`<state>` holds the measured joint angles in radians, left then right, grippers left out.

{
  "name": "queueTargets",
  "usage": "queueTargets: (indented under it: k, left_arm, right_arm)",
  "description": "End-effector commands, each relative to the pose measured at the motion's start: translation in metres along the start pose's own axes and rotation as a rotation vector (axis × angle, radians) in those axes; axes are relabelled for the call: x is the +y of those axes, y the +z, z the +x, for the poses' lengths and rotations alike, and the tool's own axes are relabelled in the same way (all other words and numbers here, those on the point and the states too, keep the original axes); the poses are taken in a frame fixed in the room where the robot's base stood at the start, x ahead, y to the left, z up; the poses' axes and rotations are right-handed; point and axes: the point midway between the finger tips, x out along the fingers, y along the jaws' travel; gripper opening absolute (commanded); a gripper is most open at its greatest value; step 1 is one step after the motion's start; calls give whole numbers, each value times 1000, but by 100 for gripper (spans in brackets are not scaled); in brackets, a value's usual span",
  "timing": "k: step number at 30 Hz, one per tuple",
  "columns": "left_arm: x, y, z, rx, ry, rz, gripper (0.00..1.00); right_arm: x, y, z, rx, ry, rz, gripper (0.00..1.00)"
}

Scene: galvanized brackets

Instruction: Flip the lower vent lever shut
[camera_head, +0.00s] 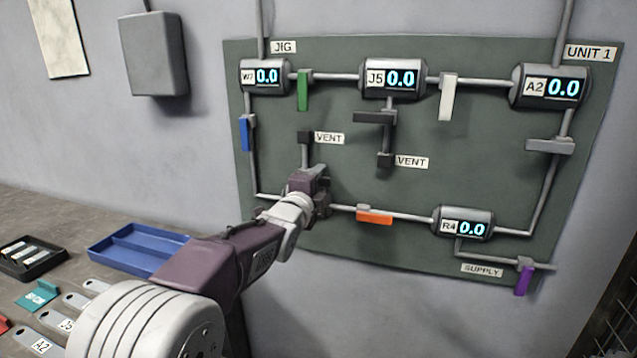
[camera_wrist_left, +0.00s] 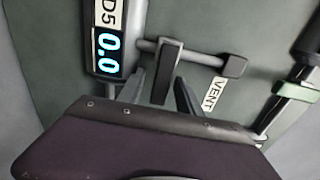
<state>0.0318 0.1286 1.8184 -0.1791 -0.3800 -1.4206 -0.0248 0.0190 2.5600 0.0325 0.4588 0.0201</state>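Two vent branches show on the green panel (camera_head: 410,215) in the head view. The upper one has a dark lever (camera_head: 375,117) lying crosswise under the J5 gauge. The lower one, ending in a dark cap (camera_head: 306,136), is partly hidden behind my left gripper (camera_head: 312,190). In the left wrist view the lower vent's dark grey lever (camera_wrist_left: 165,72) stands crosswise to its pipe, beside the D5 gauge (camera_wrist_left: 108,40). My left gripper (camera_wrist_left: 160,95) is open, one fingertip on each side of this lever, with gaps showing. I cannot tell whether either touches. My right gripper is not in view.
Other levers sit on the panel: green (camera_head: 303,90), white (camera_head: 448,97), blue (camera_head: 245,133), grey (camera_head: 550,146), orange (camera_head: 374,216) and purple (camera_head: 523,280). A blue tray (camera_head: 138,249) and loose tags lie on the bench at lower left.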

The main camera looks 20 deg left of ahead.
Motion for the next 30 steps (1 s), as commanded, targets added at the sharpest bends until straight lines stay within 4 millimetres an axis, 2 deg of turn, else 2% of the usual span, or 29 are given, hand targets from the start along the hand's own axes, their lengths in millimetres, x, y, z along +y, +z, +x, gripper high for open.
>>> queueTargets:
  k: [5,12,18,30]
  left_arm:
    - [0,0,-12,-1,-2,0,42]
    - [0,0,-59,-1,-2,0,42]
    - [0,0,-87,0,-1,0,42]
    - [0,0,-91,0,1,0,42]
  right_arm:
    - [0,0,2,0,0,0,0]
    - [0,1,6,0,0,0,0]
    - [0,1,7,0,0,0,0]
    - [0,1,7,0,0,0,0]
